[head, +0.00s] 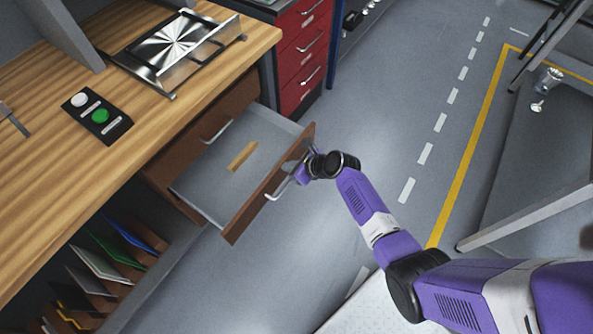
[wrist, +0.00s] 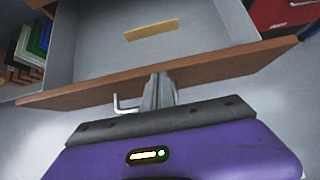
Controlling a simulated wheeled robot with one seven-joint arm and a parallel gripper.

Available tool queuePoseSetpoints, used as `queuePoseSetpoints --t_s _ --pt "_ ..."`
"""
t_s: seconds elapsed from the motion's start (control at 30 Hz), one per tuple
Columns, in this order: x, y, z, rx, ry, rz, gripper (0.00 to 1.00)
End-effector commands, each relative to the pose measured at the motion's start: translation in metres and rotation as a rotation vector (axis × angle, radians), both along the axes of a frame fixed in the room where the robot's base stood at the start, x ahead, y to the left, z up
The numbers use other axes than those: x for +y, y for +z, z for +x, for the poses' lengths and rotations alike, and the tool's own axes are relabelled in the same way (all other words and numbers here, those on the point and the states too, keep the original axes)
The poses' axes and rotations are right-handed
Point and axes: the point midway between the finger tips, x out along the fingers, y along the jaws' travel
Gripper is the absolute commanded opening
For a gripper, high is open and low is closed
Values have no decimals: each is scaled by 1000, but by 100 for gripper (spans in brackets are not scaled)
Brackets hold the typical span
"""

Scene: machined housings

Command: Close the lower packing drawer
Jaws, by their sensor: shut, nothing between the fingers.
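The lower packing drawer (head: 269,196) is pulled out from under the wooden bench, below another brown drawer front (head: 222,113). It has a brown front, a silver bar handle (head: 279,190) and a grey inside with a flat tan piece (head: 242,156) in it. My gripper (head: 297,171) is at the outer side of the drawer front, near the handle's far end. In the wrist view my shut fingers (wrist: 158,90) are at the drawer front (wrist: 210,74), beside the handle (wrist: 124,107). Whether they touch the front, I cannot tell.
The bench top (head: 190,105) carries a metal fixture (head: 172,45) and a button box (head: 97,115). A red cabinet (head: 300,50) stands beyond the drawer. Upright coloured panels (head: 118,248) fill a rack below left. The grey floor (head: 400,110) to the right is clear.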

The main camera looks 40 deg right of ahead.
Motion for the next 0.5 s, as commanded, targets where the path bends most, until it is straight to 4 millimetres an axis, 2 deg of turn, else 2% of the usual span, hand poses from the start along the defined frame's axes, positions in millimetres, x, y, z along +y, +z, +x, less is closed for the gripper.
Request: queuePoseSetpoints --t_s 0.5 --pt "38 -5 131 -2 6 -1 0"
